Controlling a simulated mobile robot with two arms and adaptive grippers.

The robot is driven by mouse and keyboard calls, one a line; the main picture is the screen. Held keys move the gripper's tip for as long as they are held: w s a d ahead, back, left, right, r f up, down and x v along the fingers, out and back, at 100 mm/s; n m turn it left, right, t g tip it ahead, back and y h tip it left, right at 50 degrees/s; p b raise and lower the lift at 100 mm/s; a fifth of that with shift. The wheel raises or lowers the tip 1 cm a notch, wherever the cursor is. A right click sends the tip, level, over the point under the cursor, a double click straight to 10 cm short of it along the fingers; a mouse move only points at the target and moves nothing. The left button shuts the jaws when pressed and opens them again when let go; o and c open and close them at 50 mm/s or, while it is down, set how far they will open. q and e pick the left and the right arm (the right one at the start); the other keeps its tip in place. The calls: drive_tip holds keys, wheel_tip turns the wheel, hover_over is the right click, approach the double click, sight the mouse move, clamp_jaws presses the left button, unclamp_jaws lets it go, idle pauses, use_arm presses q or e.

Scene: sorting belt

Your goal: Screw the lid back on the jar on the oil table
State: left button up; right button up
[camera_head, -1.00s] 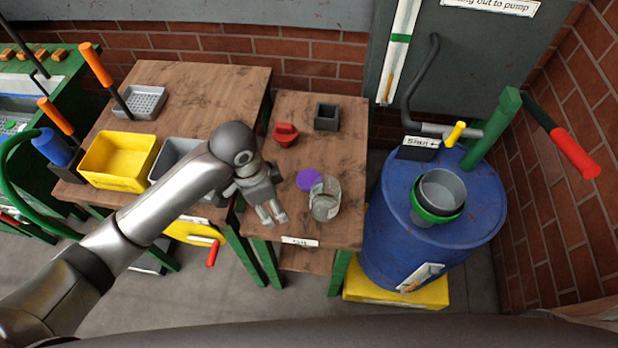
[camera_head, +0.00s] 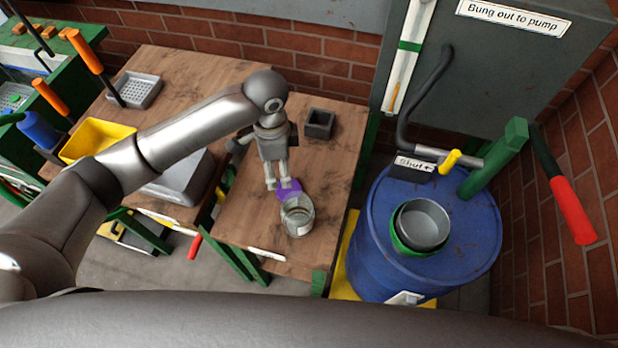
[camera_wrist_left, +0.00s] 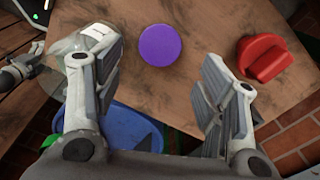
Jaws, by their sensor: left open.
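The jar (camera_head: 298,218) is clear glass and stands open on the small wooden oil table (camera_head: 262,215). The purple lid (camera_head: 289,190) lies on the table just behind the jar, partly covered by my left gripper in the head view. The lid shows whole as a flat purple disc in the left wrist view (camera_wrist_left: 160,45). My left gripper (camera_head: 284,185) is open and empty, above the lid and pointing down. In the left wrist view the lid lies beyond and between its fingers, and the jar (camera_wrist_left: 88,42) is partly hidden behind the left finger.
A red knobbed object (camera_wrist_left: 268,58) lies on the table near the lid. A dark square holder (camera_head: 319,124) stands at the back. The blue drum (camera_head: 385,270) with a funnel is to the right. A yellow bin (camera_head: 88,140) is on the left table.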

use_arm(q)
drive_tip(key=d, duration=0.1)
hover_over(289, 190)
drive_tip(key=f, duration=0.2)
drive_tip(key=a+f, duration=0.1)
drive_tip(key=f, duration=0.1)
drive_tip(key=shift+w+f, duration=0.1)
drive_tip(key=shift+f, duration=0.6)
use_arm(e)
drive_tip(key=shift+r, duration=0.25)
use_arm(q)
wheel_tip(289, 190, down, 5)
drive_tip(key=shift+r+p, duration=0.1)
drive_tip(key=shift+p, duration=0.3)
drive_tip(key=shift+f, duration=0.3)
use_arm(e)
drive_tip(key=shift+a+r, duration=0.2)
drive_tip(key=shift+a, duration=0.2)
